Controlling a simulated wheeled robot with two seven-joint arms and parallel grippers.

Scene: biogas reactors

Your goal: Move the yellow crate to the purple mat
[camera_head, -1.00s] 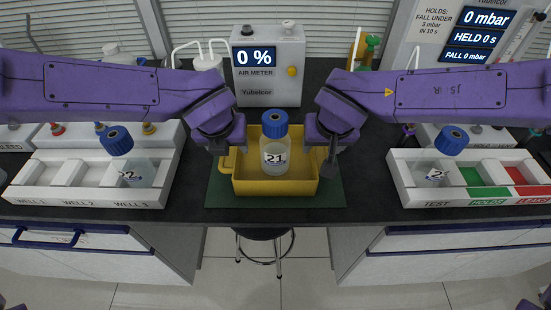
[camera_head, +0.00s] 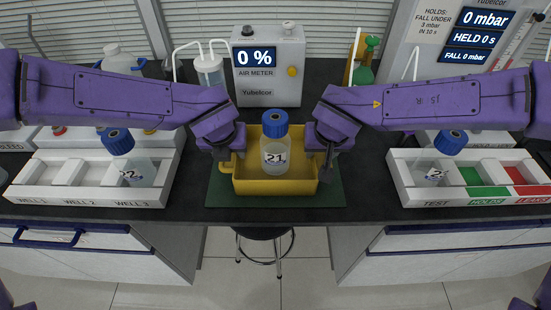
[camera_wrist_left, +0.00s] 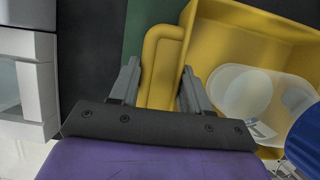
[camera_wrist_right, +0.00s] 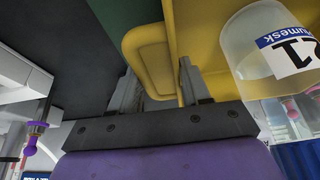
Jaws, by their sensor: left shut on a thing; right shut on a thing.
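The yellow crate (camera_head: 275,188) sits on a green mat (camera_head: 334,196) at the front middle of the dark bench. A clear bottle with a blue cap, labelled 21 (camera_head: 275,157), stands upright inside it. My left gripper (camera_head: 229,160) is shut on the crate's left handle, which shows between the fingers in the left wrist view (camera_wrist_left: 160,80). My right gripper (camera_head: 321,160) is shut on the right handle, seen between the fingers in the right wrist view (camera_wrist_right: 160,75). No purple mat is visible in any view.
A white rack with well slots (camera_head: 84,198) holds a blue-capped bottle (camera_head: 119,157) on the left. A white test tray (camera_head: 466,197) holds another bottle (camera_head: 437,161) on the right. The air meter (camera_head: 268,82) stands behind the crate. A stool (camera_head: 265,236) is below the bench.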

